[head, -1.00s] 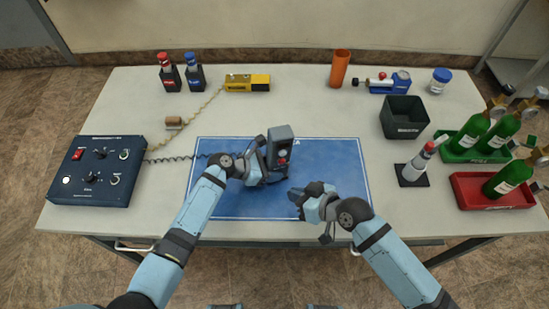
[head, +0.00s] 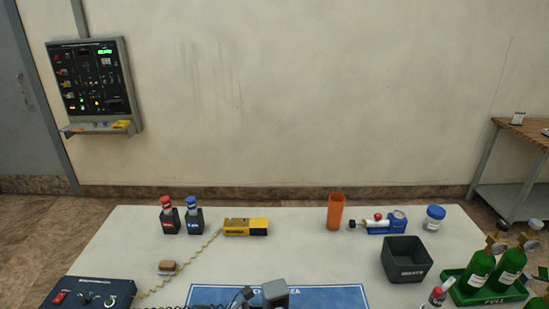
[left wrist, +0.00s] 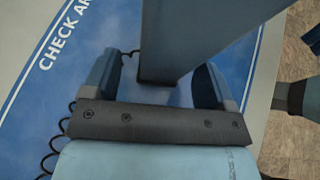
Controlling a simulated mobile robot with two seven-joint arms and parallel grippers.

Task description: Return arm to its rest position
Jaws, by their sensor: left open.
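My left gripper (left wrist: 157,72) is open in the left wrist view, one finger on each side of a grey-blue upright device (left wrist: 200,30). Gaps show between the fingers and the device, above the blue mat (left wrist: 45,85). In the head view the device's grey top (head: 275,291) shows at the bottom edge, with a small dark part beside it that may belong to my left gripper. The rest of my left arm is out of that view.
A control box (head: 88,292) with coiled cord is at left. Red and blue bottles, a yellow device (head: 246,227) and an orange cup (head: 335,212) stand at the back. A black bin (head: 404,262) and green cylinders (head: 478,270) are at right. A panel (head: 92,78) hangs on the wall.

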